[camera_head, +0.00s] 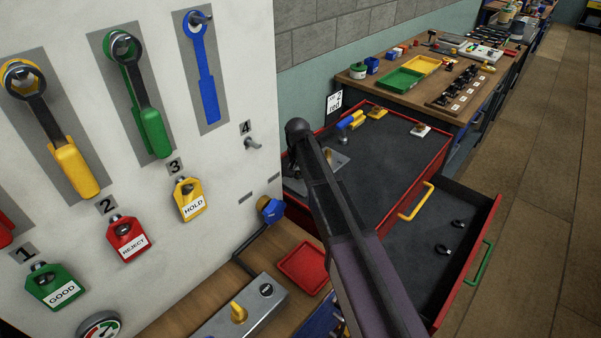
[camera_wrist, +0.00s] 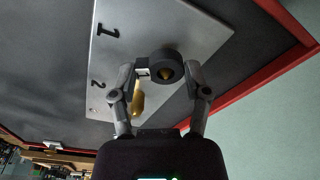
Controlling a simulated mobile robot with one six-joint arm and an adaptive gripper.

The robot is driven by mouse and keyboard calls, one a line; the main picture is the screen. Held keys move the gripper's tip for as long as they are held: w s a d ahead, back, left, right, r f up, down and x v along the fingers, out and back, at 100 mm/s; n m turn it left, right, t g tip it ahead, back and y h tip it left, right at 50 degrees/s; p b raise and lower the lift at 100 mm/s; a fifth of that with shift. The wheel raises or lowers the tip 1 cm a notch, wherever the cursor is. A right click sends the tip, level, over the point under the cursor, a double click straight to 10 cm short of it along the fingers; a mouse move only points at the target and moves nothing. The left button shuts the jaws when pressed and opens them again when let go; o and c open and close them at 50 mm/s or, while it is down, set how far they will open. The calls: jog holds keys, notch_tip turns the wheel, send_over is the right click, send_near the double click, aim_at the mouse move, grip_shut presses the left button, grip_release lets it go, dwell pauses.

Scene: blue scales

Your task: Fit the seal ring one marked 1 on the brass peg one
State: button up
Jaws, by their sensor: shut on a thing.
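My gripper (camera_wrist: 160,75) is shut on a dark seal ring (camera_wrist: 167,58) with a white tag marked 1 (camera_wrist: 143,72). The ring is over a light grey plate (camera_wrist: 205,40) that carries the marks 1 and 2. A brass tip (camera_wrist: 165,74) shows through the ring's hole, off its middle; I cannot tell whether the ring is around this peg or only above it. Another brass peg (camera_wrist: 138,101) stands bare near the mark 2, beside my left finger. In the head view the plate (camera_head: 338,160) lies in the upper open drawer, and my arm hides most of it.
The upper drawer (camera_head: 437,158) has a red rim and holds a few tools on the far side. A lower open drawer (camera_head: 470,270) holds two loose dark rings (camera_head: 458,223). A white tool panel (camera_head: 150,25) stands at the left. The drawer's middle is clear.

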jog(key=shift+f+b, duration=0.6)
jog(key=shift+f, duration=0.05)
dwell(0.4)
jog(key=o, duration=0.8)
jog(key=shift+o, duration=0.2)
jog(key=shift+n+g, duration=0.3)
jog(key=shift+n, duration=0.2)
jog(key=s+d, duration=0.4)
jog(key=s+d+r+p, duration=0.1)
jog(key=s+d, duration=0.7)
jog(key=d, duration=0.1)
jog(key=shift+s+r+p, duration=0.2)
jog(key=shift+r+p, duration=0.1)
jog(key=shift+p, duration=0.05)
jog(key=s+d+r+p, duration=0.1)
jog(key=s+d, duration=0.9)
jog(key=s, duration=0.3)
jog(key=shift+s+n+g, duration=0.15)
jog(key=shift+n+g, duration=0.25)
jog(key=shift+r, duration=0.1)
